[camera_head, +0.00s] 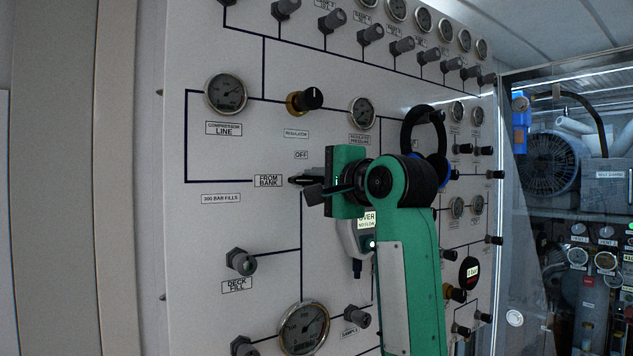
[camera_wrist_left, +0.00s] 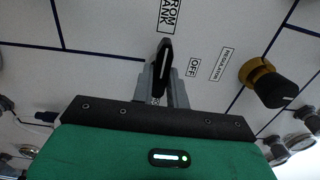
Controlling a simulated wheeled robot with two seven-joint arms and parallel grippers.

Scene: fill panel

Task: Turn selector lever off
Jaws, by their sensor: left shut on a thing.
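The black selector lever (camera_head: 297,180) is on the white panel, its tip pointing left at the FROM BANK label (camera_head: 268,181). The OFF label (camera_head: 301,155) is above the lever. My left gripper (camera_head: 313,190) is at the panel with its fingers around the lever, and its green body hides the lever's right part. In the left wrist view the lever (camera_wrist_left: 164,56) sticks out between the grey fingers (camera_wrist_left: 162,82), which are shut on it. It points at the FROM BANK label there, with the OFF label (camera_wrist_left: 194,67) to its right. My right gripper is out of view.
A black and brass regulator knob (camera_head: 305,100) is above the lever, near the compressor line gauge (camera_head: 226,94). The deck fill knob (camera_head: 240,261) is below left.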

